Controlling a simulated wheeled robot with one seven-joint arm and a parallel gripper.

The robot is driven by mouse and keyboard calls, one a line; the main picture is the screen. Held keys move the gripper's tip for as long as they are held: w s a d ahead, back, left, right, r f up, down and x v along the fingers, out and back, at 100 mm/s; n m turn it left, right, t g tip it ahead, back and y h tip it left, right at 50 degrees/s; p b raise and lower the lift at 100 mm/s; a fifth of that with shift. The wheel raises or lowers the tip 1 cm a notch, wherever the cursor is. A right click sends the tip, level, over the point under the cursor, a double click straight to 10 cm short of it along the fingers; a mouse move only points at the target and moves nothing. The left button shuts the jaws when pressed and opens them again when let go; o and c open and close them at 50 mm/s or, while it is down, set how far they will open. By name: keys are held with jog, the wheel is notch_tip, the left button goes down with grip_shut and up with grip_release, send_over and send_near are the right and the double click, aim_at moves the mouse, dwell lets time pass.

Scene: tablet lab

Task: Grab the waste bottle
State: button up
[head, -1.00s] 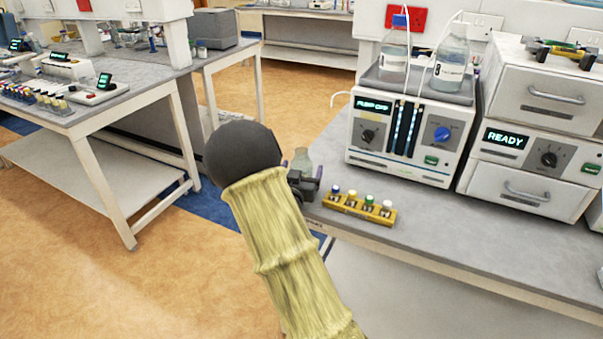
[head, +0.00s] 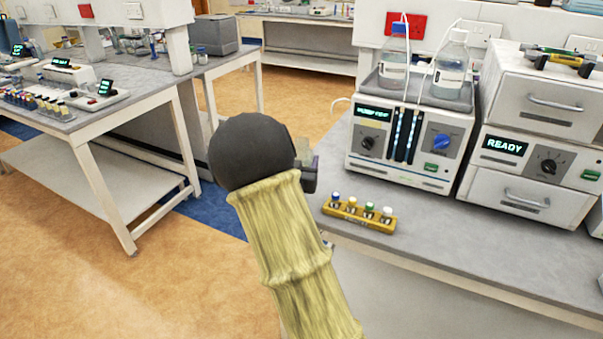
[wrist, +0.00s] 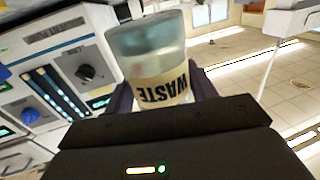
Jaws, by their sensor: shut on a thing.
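The waste bottle (wrist: 150,55) is a clear bottle with a pale label reading WASTE, upside down in the wrist view. My gripper (wrist: 160,98) is shut on it, with a dark finger on each side of the bottle. In the head view my gripper (head: 308,172) is mostly hidden behind my dark wrist joint. A small part of the bottle (head: 307,157) shows there, beside the bench's left end.
A rack of small capped vials (head: 358,214) sits near the bench's front edge. Behind it stands a white pump unit (head: 408,140) with two tubed bottles on top. A drawer unit reading READY (head: 540,130) is at right. Open floor (head: 120,270) lies left.

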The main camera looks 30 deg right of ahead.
aim_at(300, 149)
notch_tip(300, 149, up, 5)
jog(key=shift+w+f, duration=0.1)
